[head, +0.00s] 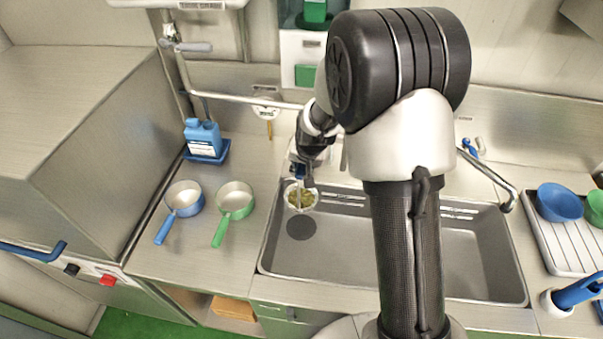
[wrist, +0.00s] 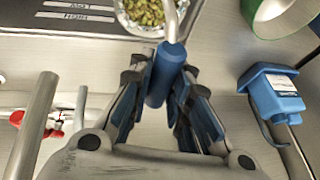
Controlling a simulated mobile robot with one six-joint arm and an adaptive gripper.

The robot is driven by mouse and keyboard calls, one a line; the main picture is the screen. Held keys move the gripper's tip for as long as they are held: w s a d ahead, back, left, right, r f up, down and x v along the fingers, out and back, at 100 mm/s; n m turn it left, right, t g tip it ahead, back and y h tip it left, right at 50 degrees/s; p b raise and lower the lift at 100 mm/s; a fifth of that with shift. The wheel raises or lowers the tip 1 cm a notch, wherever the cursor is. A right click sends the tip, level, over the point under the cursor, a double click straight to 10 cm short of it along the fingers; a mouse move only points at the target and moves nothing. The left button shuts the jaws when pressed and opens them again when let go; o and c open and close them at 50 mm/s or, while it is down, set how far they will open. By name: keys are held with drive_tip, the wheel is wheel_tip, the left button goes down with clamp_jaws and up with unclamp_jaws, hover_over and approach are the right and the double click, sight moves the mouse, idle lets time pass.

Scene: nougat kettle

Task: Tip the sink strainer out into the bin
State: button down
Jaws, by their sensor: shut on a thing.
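The sink strainer (head: 302,200) is a small round bowl holding greenish-yellow bits. It is over the left back part of the sink, and its blue handle (wrist: 165,74) shows in the wrist view. My gripper (head: 301,170) is shut on that handle, with a finger on each side of it. The strainer looks roughly level, with the bits inside; the wrist view shows part of its bowl (wrist: 147,14) at the top edge. I cannot make out a bin in either view.
The steel sink (head: 340,262) has a dark round patch at its left. A blue pan (head: 184,198), a green pan (head: 234,199) and a blue bottle (head: 203,138) stand on the left counter. A tap (head: 492,178) and drainboard (head: 575,235) are at the right.

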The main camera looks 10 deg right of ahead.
wheel_tip(320, 180, up, 5)
drive_tip(key=shift+f+p, duration=0.2)
drive_tip(key=shift+p, duration=0.25)
drive_tip(key=shift+r+p, duration=1.65)
drive_tip(key=shift+r, duration=0.9)
